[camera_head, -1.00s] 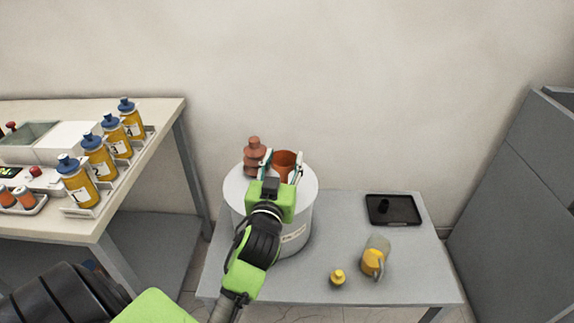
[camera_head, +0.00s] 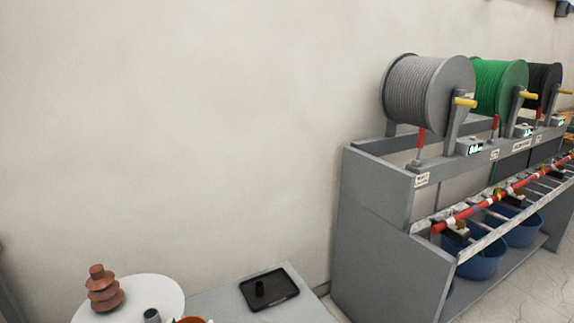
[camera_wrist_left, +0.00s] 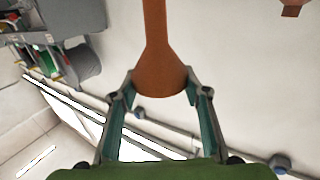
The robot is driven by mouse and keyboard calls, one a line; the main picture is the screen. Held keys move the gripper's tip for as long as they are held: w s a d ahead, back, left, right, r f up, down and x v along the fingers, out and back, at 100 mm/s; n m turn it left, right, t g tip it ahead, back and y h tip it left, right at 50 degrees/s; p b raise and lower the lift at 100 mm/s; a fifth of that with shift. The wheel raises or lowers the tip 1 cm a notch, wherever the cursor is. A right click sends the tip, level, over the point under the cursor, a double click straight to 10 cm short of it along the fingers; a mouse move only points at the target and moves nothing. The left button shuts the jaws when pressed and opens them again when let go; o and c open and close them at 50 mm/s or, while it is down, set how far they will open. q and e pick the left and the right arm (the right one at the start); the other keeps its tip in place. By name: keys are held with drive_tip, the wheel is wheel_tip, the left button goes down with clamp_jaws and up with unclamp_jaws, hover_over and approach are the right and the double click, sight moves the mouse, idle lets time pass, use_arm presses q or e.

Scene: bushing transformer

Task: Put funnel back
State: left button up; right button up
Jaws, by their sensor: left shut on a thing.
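The orange-brown funnel (camera_wrist_left: 160,75) fills the upper middle of the left wrist view, its narrow stem pointing away from the camera. My left gripper (camera_wrist_left: 161,88) has its fingers on both sides of the funnel's wide end and is shut on it. In the head view only a sliver of the funnel's orange rim (camera_head: 190,320) shows at the bottom edge. It is beside the white round top of the transformer (camera_head: 158,287), which carries a ribbed brown bushing (camera_head: 103,288). Whether the stem touches anything is hidden. My right gripper is out of view.
A black tray (camera_head: 285,291) with a small dark piece (camera_head: 260,288) lies on the grey table (camera_head: 225,298). To the right stands a grey rack (camera_head: 375,220) with grey, green and black cable reels. Blue bins (camera_head: 483,262) sit below it.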

use_arm(q)
drive_tip(key=s+f, duration=0.3)
drive_tip(key=s, duration=0.5)
drive_tip(key=shift+d+f+h, duration=0.2)
drive_tip(key=shift+d+h, duration=0.1)
drive_tip(key=shift+d, duration=0.15)
drive_tip(key=shift+s, duration=0.1)
